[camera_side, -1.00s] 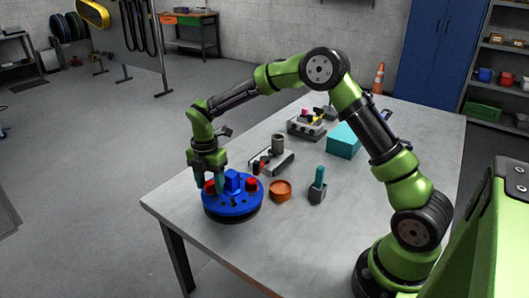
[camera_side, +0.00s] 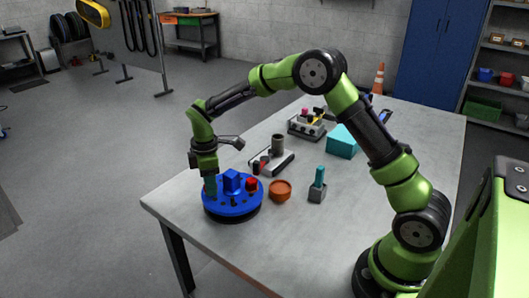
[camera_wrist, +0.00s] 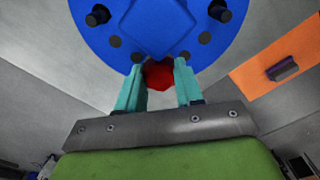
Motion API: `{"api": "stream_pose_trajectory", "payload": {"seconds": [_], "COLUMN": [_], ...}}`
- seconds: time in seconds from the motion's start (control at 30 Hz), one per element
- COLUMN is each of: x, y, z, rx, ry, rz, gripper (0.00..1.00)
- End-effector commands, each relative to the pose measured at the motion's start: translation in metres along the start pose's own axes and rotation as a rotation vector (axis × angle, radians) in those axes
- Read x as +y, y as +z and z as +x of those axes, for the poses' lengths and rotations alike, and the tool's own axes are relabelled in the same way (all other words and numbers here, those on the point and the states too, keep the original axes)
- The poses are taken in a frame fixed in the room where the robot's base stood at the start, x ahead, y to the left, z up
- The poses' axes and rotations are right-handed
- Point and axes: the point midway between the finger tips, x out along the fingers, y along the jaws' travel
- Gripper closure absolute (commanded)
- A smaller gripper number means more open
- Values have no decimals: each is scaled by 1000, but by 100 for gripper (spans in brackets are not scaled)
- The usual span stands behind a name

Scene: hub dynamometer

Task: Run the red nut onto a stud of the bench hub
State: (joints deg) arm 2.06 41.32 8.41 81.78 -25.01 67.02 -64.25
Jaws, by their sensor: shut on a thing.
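The bench hub (camera_side: 232,208) is a round blue disc with a raised blue block in its middle and dark studs; it sits near the table's left corner. It fills the top of the wrist view (camera_wrist: 120,35), where two dark studs stand clear. My gripper (camera_side: 210,191) points down at the hub's left rim. In the wrist view, its teal fingers (camera_wrist: 160,78) are shut on the red nut (camera_wrist: 160,74) at the hub's edge. The nut hides whatever is beneath it, so I cannot tell how it sits on a stud. Another red piece (camera_side: 252,184) is on the hub's right side.
An orange bowl (camera_side: 280,191) and a grey block with a teal-handled piece (camera_side: 318,186) stand right of the hub. A grey fixture with a cylinder (camera_side: 277,150), a teal box (camera_side: 342,142) and a tray of parts (camera_side: 307,126) are farther back. The front table area is clear.

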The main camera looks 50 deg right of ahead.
Motion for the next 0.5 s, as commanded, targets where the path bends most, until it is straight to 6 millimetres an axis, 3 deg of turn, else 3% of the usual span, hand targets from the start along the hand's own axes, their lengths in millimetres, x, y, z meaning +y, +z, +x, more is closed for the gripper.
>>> {"api": "stream_pose_trajectory", "payload": {"seconds": [0.5], "x": [-4], "y": [2], "z": [3], "rx": [-13], "ry": [-8], "rz": [898], "gripper": [100]}}
